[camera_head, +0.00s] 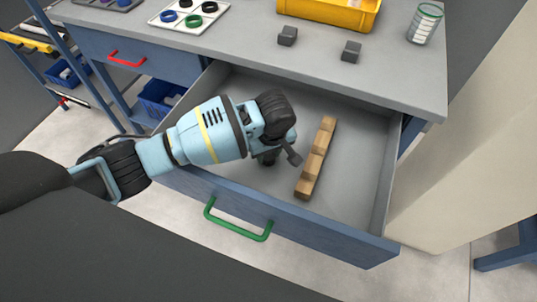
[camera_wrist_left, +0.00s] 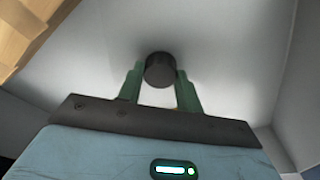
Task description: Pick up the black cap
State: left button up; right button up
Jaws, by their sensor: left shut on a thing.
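The black cap (camera_wrist_left: 160,70) shows in the left wrist view as a short dark round piece between the green fingers. My left gripper (camera_wrist_left: 159,84) is shut on it, one finger at each side. In the head view my left gripper (camera_head: 272,158) reaches down into the open drawer (camera_head: 345,205), left of a wooden piece. There the gripper body and wrist largely hide the cap. Whether the cap touches the drawer floor I cannot tell. My right gripper is not in view.
A notched wooden piece (camera_head: 316,160) lies in the drawer close to my left gripper. The drawer's front wall with a green handle (camera_head: 238,222) is near. On the worktop are two dark blocks, a yellow bin (camera_head: 330,12), a ring tray (camera_head: 188,15) and a jar (camera_head: 424,23).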

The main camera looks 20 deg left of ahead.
aim_at(269, 156)
pick_arm(q)
notch_tip(269, 156, up, 10)
jog(key=p, duration=0.2)
